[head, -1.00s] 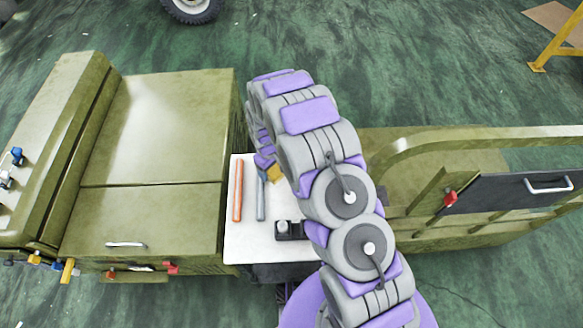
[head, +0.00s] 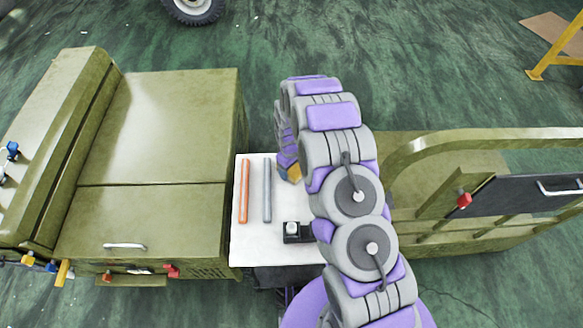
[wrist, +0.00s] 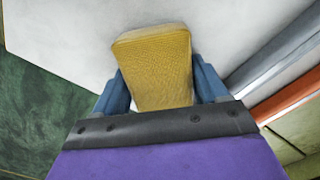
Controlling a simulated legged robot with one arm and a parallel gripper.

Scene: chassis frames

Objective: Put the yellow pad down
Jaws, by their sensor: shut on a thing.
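In the wrist view, my gripper (wrist: 160,88) has its blue fingers shut on the yellow pad (wrist: 155,60), one on each side. The pad is textured and block-shaped, and its far end shows against the white tabletop (wrist: 65,25). I cannot tell whether the pad touches the surface. In the head view, a small part of the pad (head: 294,172) shows at my gripper (head: 288,165), over the right part of the white top (head: 283,205); my arm hides the rest.
An orange bar (head: 244,190) and a grey bar (head: 267,190) lie on the white top, left of my gripper. A black block with a light knob (head: 297,232) sits nearer. Olive vehicle bodies stand left (head: 150,150) and right (head: 440,165). White surface is clear between the grey bar and my arm.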

